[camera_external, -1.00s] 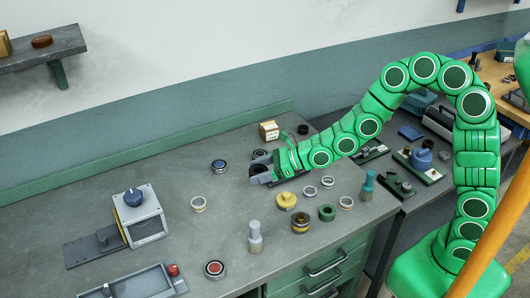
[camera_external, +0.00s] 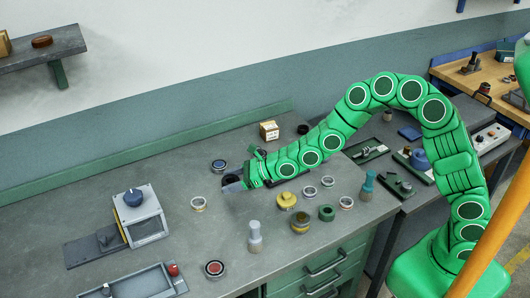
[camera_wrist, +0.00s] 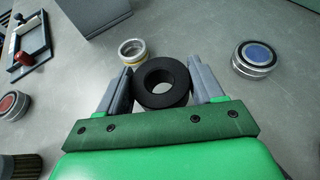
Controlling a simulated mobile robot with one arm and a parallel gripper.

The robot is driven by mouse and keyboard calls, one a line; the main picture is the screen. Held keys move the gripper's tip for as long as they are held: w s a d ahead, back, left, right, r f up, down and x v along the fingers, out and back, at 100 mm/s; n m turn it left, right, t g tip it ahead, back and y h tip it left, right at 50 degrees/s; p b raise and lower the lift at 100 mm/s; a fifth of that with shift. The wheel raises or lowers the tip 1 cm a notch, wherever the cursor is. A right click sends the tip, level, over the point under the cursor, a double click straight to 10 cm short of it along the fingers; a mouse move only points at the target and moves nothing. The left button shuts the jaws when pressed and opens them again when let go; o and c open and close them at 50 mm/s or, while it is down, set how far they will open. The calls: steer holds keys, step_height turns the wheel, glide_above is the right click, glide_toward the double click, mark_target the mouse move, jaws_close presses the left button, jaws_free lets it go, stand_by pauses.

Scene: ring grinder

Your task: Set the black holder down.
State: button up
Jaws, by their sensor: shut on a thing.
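The black holder, a thick black ring (camera_wrist: 162,99), sits between the two grey fingers of my gripper (camera_wrist: 163,88) in the wrist view. The fingers are shut on it from both sides, and its open hole faces the camera. In the external view my gripper (camera_external: 234,184) is low over the grey bench, between a blue-topped disc and a cream ring. The black holder (camera_external: 230,179) shows only partly there, at the fingertips. I cannot tell whether it touches the bench.
The cream ring (camera_external: 198,204) and blue-topped disc (camera_external: 219,166) are close by. A yellow part (camera_external: 286,201), green ring (camera_external: 327,213) and several small rings lie to the right. A grey machine with a blue knob (camera_external: 134,197) stands left. Bench between is clear.

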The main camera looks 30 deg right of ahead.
mark_target(230, 195)
steer(key=shift+w+a+f, duration=0.3)
steer(key=shift+w+f, duration=0.05)
steer(key=shift+f, duration=1.7)
steer(key=shift+f, duration=0.15)
steer(key=o, duration=1.1)
steer(key=shift+r, duration=0.2)
steer(key=shift+v, duration=6)
